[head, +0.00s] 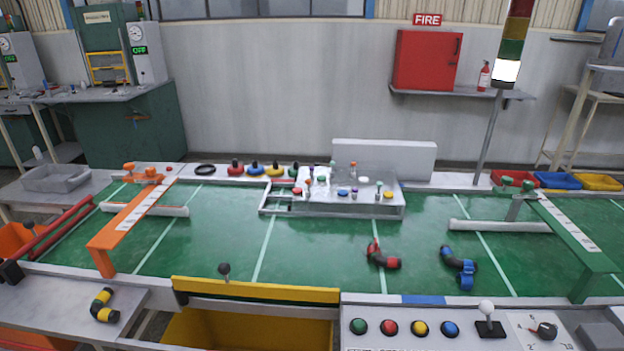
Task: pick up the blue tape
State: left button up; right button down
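A row of small coloured rolls stands on the ledge at the back of the green table in the head view. The blue roll (254,168), which looks like the blue tape, sits between a red roll (235,168) and a yellow roll (275,170). Each has a darker top, too small to make out clearly. A green one (293,170) stands at the right end, and a flat black ring (205,170) lies to the left. Neither of my grippers is in view.
The green table (330,250) carries a grey fixture (350,202) with coloured knobs. A red-and-black hose piece (383,257) and a blue-and-black one (459,266) lie right of centre. An orange bracket (125,230) stands left, a green one (575,235) right.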

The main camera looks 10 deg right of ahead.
aim_at(466, 276)
jog(key=z, duration=1.3)
